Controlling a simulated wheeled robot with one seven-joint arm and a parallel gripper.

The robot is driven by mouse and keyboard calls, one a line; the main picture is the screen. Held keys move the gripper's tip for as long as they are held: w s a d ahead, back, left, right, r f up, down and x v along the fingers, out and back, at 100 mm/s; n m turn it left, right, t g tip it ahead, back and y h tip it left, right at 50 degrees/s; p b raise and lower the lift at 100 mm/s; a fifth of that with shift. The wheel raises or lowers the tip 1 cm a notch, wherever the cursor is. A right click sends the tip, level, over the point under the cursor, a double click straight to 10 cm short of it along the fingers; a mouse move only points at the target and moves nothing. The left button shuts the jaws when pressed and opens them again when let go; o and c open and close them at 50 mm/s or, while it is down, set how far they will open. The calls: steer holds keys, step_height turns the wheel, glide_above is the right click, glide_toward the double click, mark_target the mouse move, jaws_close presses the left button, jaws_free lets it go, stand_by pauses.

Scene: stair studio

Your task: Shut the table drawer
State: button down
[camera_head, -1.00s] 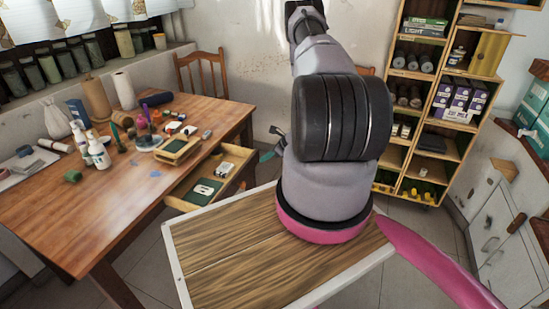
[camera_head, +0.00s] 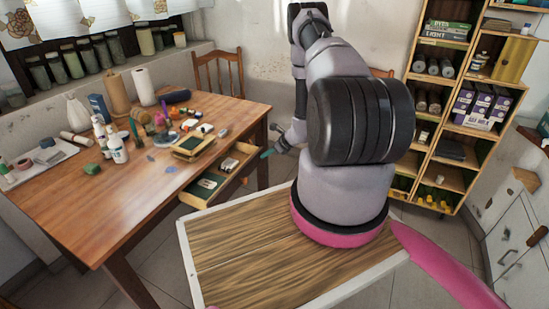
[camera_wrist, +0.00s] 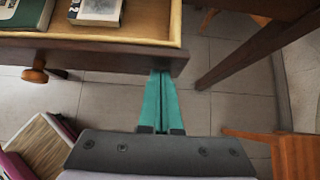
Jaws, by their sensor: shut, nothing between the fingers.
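The table drawer (camera_head: 190,199) stands pulled out from the side of the wooden table (camera_head: 60,205), with a dark booklet and small items inside. In the wrist view its brown front (camera_wrist: 105,55) spans the top left, with a round wooden knob (camera_wrist: 36,75) at the left. My gripper (camera_head: 265,155) is at the far end of the drawer front. In the wrist view its teal fingers (camera_wrist: 160,73) are shut together and empty, with tips at the front's lower edge, right of the knob. I cannot tell whether they touch it.
Bottles, paper rolls and craft items crowd the table top. A wooden chair (camera_head: 219,72) stands behind the table; another chair (camera_wrist: 290,155) shows at the lower right of the wrist view. A shelf unit (camera_head: 455,170) stands at the back right. Tiled floor lies below the drawer.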

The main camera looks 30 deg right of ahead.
glide_toward(231, 150)
steer(key=x, duration=0.3)
steer(key=shift+a+f, duration=0.15)
steer(key=shift+f, duration=0.35)
steer(key=shift+w+a+r, duration=0.1)
steer(key=shift+w+a, duration=0.05)
steer(key=shift+a, duration=0.05)
